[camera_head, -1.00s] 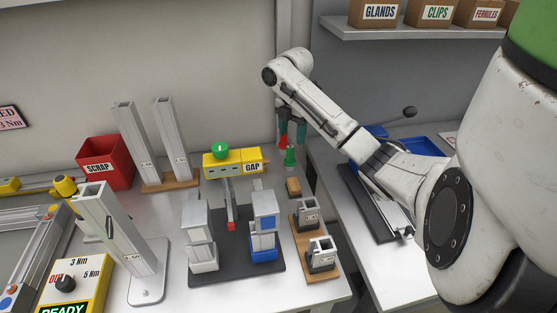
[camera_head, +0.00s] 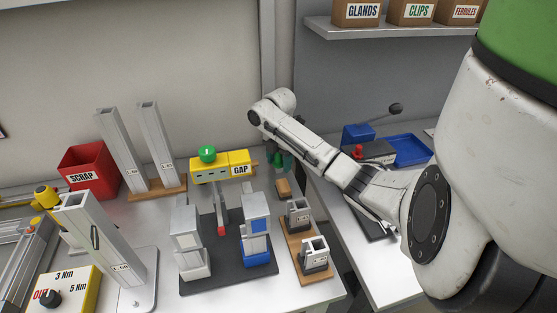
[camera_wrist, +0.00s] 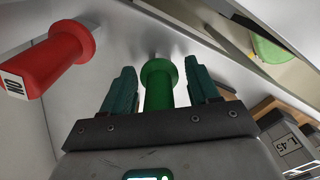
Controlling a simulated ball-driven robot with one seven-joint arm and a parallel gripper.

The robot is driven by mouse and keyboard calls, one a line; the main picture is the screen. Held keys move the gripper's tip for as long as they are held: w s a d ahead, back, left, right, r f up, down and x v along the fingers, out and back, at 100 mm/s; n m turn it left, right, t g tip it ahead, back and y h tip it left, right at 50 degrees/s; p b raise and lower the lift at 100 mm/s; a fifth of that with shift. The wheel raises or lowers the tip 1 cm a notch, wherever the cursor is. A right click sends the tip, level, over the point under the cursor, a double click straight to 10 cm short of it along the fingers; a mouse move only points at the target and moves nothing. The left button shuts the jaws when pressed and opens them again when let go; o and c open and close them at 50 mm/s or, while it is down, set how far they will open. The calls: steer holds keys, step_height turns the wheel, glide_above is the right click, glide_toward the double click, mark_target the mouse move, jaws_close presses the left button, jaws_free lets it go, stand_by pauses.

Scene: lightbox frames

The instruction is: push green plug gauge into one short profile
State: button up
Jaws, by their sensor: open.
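The green plug gauge (camera_wrist: 158,92) stands between my two teal fingers in the wrist view. My gripper (camera_wrist: 159,72) is open, with a finger on each side of it and small gaps visible. In the head view my gripper (camera_head: 279,161) is low over the back right of the bench, and its fingers mostly hide the green gauge there. A red gauge (camera_wrist: 52,60) marked NO is left of the fingers in the wrist view. Two short profiles (camera_head: 298,212) (camera_head: 314,254) stand upright on a wooden base (camera_head: 296,243) at the bench's right side.
A yellow GAP block (camera_head: 222,168) with a green knob stands left of my gripper. Two stacked profile fixtures sit on a black mat (camera_head: 224,279). Tall profiles (camera_head: 122,150) and a red SCRAP bin (camera_head: 88,172) are farther left. A blue tray (camera_head: 412,150) lies right.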

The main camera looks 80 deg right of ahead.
steer(key=shift+c, duration=0.2)
steer(key=c, duration=0.9)
steer(key=shift+r, duration=0.1)
